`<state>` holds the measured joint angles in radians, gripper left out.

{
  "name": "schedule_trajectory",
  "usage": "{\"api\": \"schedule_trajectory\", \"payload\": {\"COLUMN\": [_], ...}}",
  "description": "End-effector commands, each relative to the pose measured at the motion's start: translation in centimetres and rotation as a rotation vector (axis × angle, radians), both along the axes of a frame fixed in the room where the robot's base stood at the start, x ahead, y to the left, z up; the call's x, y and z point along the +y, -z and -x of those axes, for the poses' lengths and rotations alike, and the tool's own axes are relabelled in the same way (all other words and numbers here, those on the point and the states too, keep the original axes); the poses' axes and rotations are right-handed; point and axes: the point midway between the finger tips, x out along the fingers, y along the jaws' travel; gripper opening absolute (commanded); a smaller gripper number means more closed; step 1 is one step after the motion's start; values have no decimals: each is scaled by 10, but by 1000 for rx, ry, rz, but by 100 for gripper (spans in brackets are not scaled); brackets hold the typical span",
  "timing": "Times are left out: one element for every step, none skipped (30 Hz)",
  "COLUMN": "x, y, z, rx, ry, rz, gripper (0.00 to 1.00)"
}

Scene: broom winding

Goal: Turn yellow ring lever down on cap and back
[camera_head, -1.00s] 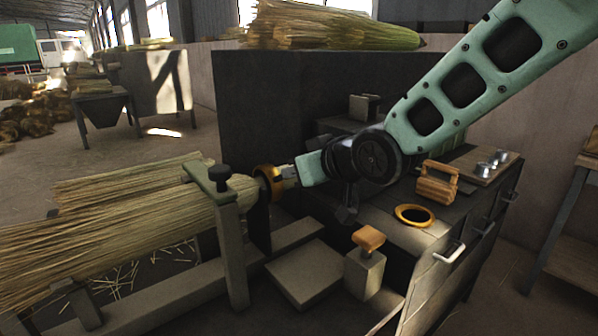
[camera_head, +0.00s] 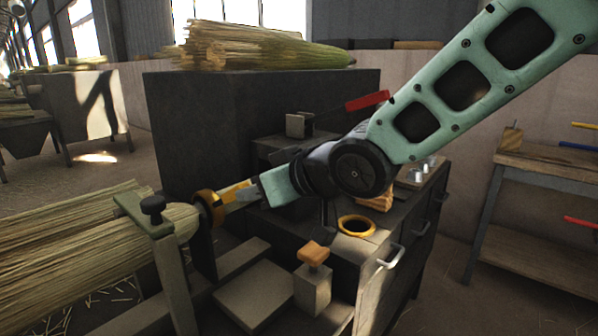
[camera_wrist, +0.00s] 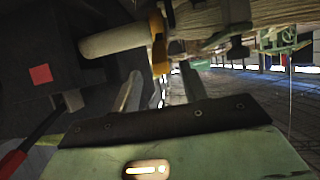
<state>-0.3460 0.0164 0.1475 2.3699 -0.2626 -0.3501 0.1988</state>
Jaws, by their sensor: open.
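The yellow ring (camera_head: 210,208) sits around the right end of the clamped straw bundle (camera_head: 80,235). Its yellow lever (camera_head: 236,189) points right, toward my gripper (camera_head: 255,193). In the wrist view the yellow ring (camera_wrist: 159,55) shows at the top middle, with a pale round stub (camera_wrist: 112,40) sticking out to its left. My gripper (camera_wrist: 160,88) is open there, its two fingers below the ring and apart from each other. Nothing shows held between them. I cannot tell whether a finger touches the lever. I cannot make out a separate cap.
A second yellow ring (camera_head: 356,225) lies around an opening on the bench top. A wooden-knobbed post (camera_head: 313,275) stands in front. A clamp post (camera_head: 165,260) is close left of the ring. A red handle (camera_head: 368,100) shows behind my arm. A dark cabinet (camera_head: 250,110) stands behind.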

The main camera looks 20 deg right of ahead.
Motion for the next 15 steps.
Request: {"api": "schedule_trajectory", "payload": {"x": [-7, -10, -15, -19, -22, -26, -30, -33, -36, -38, -39, -41, -43, -45, -46], "y": [-10, -13, -18, -21, -24, -29, -32, -34, -37, -38, -38, -40, -40, -41, -43], "z": [9, 14, 21, 27, 32, 39, 43, 48, 54, 57, 60, 63, 65, 67, 69], "rx": [-3, -4, -3, -2, -3, -2, -2, -2, -1, -2, -2, -2, -1, 0, -1], "ry": [2, 2, 1, 1, 1, 1, 1, 0, 0, 0, -2, -2, -2, 0, -2], "rz": [1, 0, 1, 1, 1, 2, 2, 1, 1, 1, 1, 1, 2, 1, 1], "gripper": [44, 44, 44, 44, 44, 44, 44, 44, 44, 44, 44, 44, 44, 44, 44]}}
